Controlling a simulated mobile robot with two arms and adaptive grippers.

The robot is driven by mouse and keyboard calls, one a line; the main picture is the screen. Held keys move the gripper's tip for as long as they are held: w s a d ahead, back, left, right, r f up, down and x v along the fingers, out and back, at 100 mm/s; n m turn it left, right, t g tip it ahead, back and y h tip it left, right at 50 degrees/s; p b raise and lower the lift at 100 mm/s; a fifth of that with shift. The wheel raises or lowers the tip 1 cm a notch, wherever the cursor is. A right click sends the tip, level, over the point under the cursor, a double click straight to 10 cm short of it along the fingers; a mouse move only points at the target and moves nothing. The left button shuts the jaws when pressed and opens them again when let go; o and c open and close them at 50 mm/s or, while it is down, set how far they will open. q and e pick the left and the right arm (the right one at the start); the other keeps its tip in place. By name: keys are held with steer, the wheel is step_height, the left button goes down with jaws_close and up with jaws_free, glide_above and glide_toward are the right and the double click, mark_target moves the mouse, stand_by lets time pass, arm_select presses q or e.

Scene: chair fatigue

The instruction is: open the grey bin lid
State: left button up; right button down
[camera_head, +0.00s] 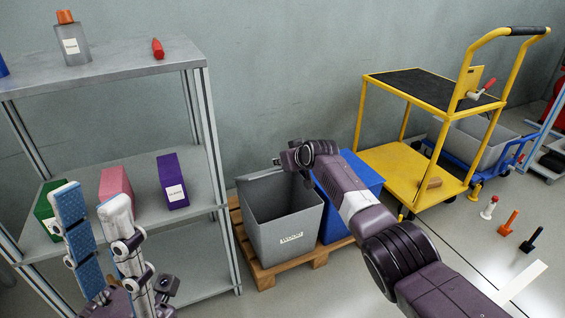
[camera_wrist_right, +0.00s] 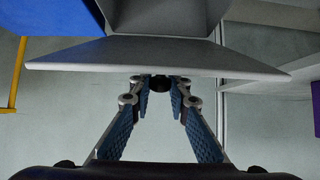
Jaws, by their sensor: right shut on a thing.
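The grey bin (camera_head: 282,232) stands on a wooden pallet, and the head view looks into its open top. Its grey lid (camera_wrist_right: 100,56) shows in the wrist view as a wide flat plate, swung up away from the opening. My right gripper (camera_wrist_right: 160,84) is shut on a small dark part at the lid's edge, likely its handle, mostly hidden between the fingertips. In the head view my right gripper (camera_head: 290,157) is above the bin's back edge. My left gripper (camera_head: 92,203) is open and empty in front of the shelf, away from the bin.
A blue bin (camera_head: 362,172) stands right beside the grey one on the pallet (camera_head: 267,274). A metal shelf (camera_head: 190,215) with boxes is close on the left. A yellow cart (camera_head: 395,165) stands to the right.

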steer(key=c, duration=1.8)
jaws_free()
steer(key=shift+v, duration=6)
